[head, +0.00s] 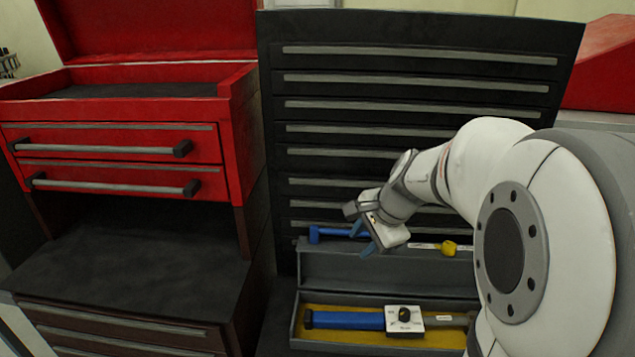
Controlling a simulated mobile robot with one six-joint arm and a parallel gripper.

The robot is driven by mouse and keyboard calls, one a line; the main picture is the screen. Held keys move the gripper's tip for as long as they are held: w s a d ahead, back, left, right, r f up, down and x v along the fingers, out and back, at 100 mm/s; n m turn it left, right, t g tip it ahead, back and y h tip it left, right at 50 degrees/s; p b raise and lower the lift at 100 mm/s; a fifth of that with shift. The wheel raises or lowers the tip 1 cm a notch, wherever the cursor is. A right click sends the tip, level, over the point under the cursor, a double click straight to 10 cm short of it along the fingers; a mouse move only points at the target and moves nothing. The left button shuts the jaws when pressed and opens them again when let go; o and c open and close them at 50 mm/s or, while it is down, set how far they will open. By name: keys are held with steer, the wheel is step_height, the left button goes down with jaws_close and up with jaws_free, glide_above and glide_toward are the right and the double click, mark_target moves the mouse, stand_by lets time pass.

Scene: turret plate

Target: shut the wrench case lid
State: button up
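The wrench case (296,325) is a long grey box with a yellow lining, low in the middle of the head view. A wrench (345,320) with a blue handle lies in it, with a white dial block (404,320) across its middle. The case lid (385,268) stands raised along the back edge, so the case is open. My gripper (363,238) is over the lid's upper edge, left of the lid's middle. Its blue fingertips look apart with nothing between them. Whether they touch the lid cannot be told. My arm hides the case's right end.
Behind the lid lie a blue tool piece (325,234) and a yellow knob piece (448,248). A black drawer cabinet (400,70) rises behind. A red tool chest (110,150) with two handled drawers stands left, above a clear dark top (130,265).

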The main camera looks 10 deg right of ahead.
steer(key=w+d+r+m+t+p, duration=0.1)
steer(key=w+d+r+m, duration=0.1)
steer(key=w+d+m, duration=0.35)
glide_above(360, 247)
step_height(360, 247, down, 7)
steer(key=shift+w, duration=0.1)
steer(key=shift+c, duration=0.6)
jaws_close()
